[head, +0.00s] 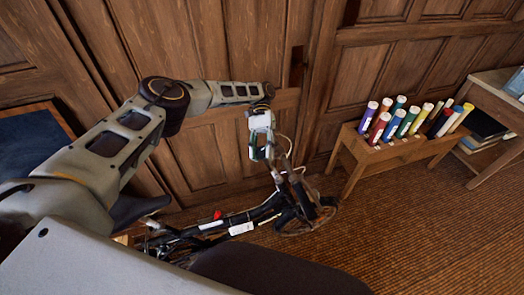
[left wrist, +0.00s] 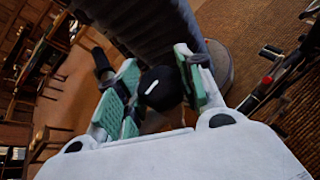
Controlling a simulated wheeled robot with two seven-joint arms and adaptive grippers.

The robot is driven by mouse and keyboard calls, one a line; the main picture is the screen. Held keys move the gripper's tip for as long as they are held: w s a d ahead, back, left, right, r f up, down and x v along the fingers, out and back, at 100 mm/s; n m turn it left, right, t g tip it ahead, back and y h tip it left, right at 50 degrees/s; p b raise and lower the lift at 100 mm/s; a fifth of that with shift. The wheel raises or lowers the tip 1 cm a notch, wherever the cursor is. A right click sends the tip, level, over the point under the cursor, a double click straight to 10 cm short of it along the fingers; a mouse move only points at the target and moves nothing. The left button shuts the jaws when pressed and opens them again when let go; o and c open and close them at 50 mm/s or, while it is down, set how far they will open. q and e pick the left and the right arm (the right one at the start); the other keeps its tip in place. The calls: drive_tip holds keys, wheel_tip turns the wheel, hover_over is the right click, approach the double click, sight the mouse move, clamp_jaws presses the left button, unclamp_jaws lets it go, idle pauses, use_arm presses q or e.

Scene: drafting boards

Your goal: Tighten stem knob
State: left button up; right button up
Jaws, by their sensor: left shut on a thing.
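A dark folding bicycle (head: 240,222) stands low by the wood-panelled wall in the head view. Its stem and handlebar (head: 281,178) rise at its right end. My left gripper (head: 264,154) reaches down to the top of this stem. In the left wrist view, the green-padded fingers of my left gripper (left wrist: 160,90) are shut on a round black knob (left wrist: 161,82) with a white mark on its face. The knob is hidden by the gripper in the head view. Part of the bicycle (left wrist: 284,72) also shows at the right of the wrist view. My right gripper is not in view.
A wooden rack (head: 349,155) with several coloured tubes stands right of the bicycle. A wooden table (head: 497,103) is at the far right. The panelled wall (head: 205,150) is close behind the bicycle. The woven brown floor (head: 420,230) is clear at the lower right.

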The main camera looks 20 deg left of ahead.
sight(262, 151)
use_arm(q)
drive_tip(key=shift+r+m+t+y+p, duration=0.1)
drive_tip(key=shift+m+t+y+p, duration=0.2)
drive_tip(key=shift+m+y+p, duration=0.75)
drive_tip(key=shift+m+y, duration=0.55)
drive_tip(key=shift+y, duration=0.6)
drive_tip(key=o, duration=1)
drive_tip(key=shift+r, duration=4.85)
